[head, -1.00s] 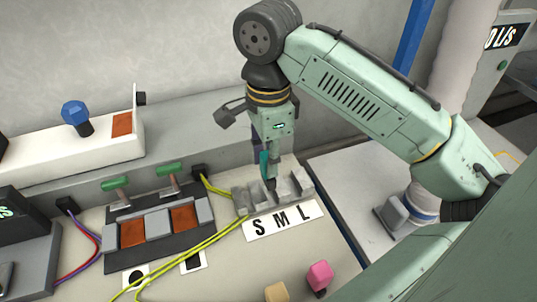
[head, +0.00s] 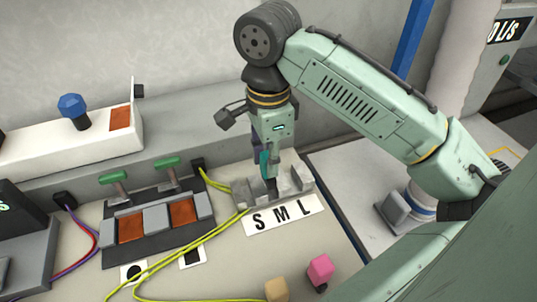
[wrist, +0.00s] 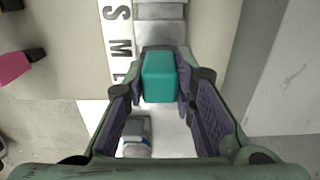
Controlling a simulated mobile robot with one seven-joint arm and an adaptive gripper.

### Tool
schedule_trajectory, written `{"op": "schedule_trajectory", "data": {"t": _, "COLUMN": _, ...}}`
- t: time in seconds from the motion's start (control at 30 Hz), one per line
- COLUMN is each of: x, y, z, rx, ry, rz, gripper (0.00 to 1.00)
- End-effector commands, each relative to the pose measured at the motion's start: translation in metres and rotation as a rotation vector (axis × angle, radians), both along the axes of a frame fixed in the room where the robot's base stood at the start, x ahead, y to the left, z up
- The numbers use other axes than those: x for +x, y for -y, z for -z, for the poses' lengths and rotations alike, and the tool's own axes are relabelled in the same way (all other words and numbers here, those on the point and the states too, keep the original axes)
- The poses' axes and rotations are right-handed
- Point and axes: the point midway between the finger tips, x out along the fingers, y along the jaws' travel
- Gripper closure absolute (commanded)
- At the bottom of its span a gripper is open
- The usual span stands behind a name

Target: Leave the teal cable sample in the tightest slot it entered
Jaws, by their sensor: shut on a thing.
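The teal cable sample (wrist: 160,77) is held between the two fingers of my gripper (wrist: 161,88), which is shut on it. In the head view, a narrow part of the teal sample (head: 264,159) shows beside the fingers of my gripper (head: 268,178). The fingers point down over the grey slotted block (head: 298,187), around its middle. A white label (head: 284,215) in front of the block reads S, M, L. The sample's lower end is hidden, so I cannot tell whether it is inside a slot.
A pink block (head: 320,268) and a tan block (head: 277,290) lie in front of the label. Yellow cables (head: 205,240) run left of the slotted block. A panel with green-handled switches (head: 166,161) stands further left. A gap lies right of the table.

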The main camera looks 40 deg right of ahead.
Motion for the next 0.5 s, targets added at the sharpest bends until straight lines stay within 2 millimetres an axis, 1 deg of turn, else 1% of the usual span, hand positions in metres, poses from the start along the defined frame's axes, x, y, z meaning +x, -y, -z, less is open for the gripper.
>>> {"op": "schedule_trajectory", "data": {"t": 0.5, "x": 0.0, "y": 0.0, "z": 0.014, "rx": 0.0, "ry": -0.001, "rz": 0.0, "gripper": 1.0}}
